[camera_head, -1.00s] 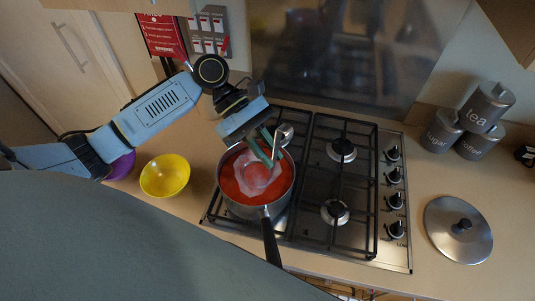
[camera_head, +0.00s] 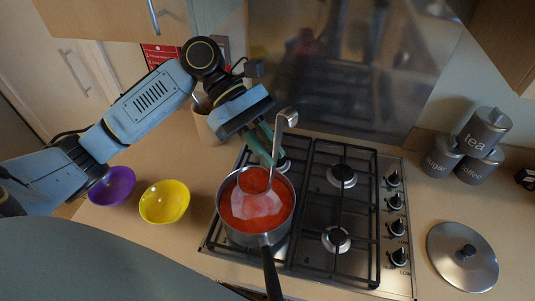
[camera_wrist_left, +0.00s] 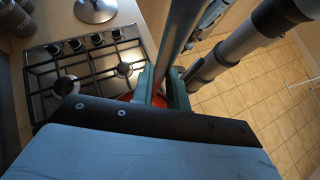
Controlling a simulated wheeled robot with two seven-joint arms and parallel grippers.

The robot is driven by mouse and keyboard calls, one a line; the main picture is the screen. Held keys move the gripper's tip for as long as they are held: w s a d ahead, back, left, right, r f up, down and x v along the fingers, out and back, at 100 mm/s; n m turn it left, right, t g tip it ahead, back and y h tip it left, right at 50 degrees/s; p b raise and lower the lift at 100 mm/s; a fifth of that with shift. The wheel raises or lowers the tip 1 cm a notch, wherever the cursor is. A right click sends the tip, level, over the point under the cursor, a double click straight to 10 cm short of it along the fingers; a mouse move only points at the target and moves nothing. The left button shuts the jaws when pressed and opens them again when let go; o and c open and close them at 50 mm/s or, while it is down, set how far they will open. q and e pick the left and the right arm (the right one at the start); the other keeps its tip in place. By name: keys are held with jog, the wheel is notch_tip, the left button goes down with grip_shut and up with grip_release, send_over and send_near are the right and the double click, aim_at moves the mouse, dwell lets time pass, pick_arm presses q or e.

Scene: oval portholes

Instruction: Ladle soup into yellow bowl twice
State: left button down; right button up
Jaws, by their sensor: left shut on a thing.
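My left gripper (camera_head: 268,147) is shut on the ladle (camera_head: 279,133) by its handle, above the pot. The ladle's hooked top rises over the fingers, and its round bowl (camera_head: 252,181) is at the pot's far side, over the red soup (camera_head: 243,207). I cannot tell whether the bowl touches the soup. The handle (camera_wrist_left: 178,38) also runs between the fingers in the left wrist view (camera_wrist_left: 161,88). The pot (camera_head: 226,231) stands on the hob's front left. The yellow bowl (camera_head: 165,203) stands on the counter left of the pot. My right gripper is not in view.
A purple bowl (camera_head: 112,187) stands left of the yellow bowl. The pot's dark handle (camera_head: 271,272) points to the front. A lid (camera_head: 462,256) lies right of the hob (camera_head: 320,262). Several grey canisters (camera_head: 485,131) stand at the right. Counter between bowls and hob is clear.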

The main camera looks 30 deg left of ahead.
pick_arm(q)
jog(key=shift+a+r, duration=0.1)
dwell(0.4)
jog(key=s+a, duration=0.4)
jog(key=a, duration=0.8)
jog(key=s+a, duration=0.5)
jog(key=a, duration=0.8)
jog(key=shift+s, duration=0.3)
notch_tip(320, 180, down, 9)
jog(key=b, duration=0.1)
dwell(0.4)
